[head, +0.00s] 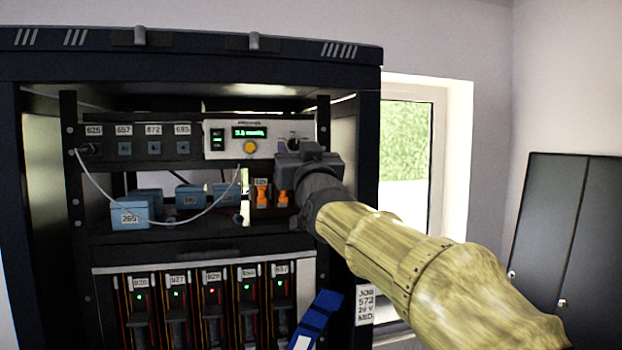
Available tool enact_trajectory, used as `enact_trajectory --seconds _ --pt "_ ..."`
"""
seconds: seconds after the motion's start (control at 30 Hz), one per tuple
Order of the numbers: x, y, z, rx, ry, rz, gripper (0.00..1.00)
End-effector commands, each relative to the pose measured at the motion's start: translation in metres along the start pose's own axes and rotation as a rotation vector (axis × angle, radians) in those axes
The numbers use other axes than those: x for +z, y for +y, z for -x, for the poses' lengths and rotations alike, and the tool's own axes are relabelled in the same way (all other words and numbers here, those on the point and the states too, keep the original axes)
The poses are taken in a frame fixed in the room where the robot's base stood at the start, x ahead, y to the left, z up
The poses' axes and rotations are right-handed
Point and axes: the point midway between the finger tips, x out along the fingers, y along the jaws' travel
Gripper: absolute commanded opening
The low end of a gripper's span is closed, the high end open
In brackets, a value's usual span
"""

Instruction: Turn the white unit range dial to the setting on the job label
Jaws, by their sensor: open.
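The white unit (223,153) sits in the upper part of the dark rack. It has a green-lit display (250,132), a green-lit switch (217,139) and a yellow round knob (250,147). A small dark dial (293,141) shows at its right end, just above my gripper and partly hidden; its setting cannot be read. My gripper (298,160) is open in front of the unit's right end. Its fingertips are hard to make out, and contact with the dial cannot be told. The job label (365,306) hangs at the rack's lower right and seems to read JOB 572, 26 V, MID.
A panel with labelled sockets (139,149) is left of the unit, with a white cable looping down from it. Blue boxes (131,215) and orange parts (262,195) are on the shelf below. Several modules with small lights (176,310) fill the bottom. A blue strap-like object (319,316) is at lower right.

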Motion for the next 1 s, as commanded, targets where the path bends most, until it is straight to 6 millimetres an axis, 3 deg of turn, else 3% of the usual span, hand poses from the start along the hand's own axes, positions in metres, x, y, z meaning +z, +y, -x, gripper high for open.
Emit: enact_trajectory --seconds 0.7,0.83,1.0 --pt "0.004 -0.001 0.133 -0.001 0.001 0.001 0.43" --pt "0.003 -0.001 0.154 0.000 0.002 0.000 0.43" --pt "0.002 -0.001 0.166 -0.001 0.000 -0.001 0.43"
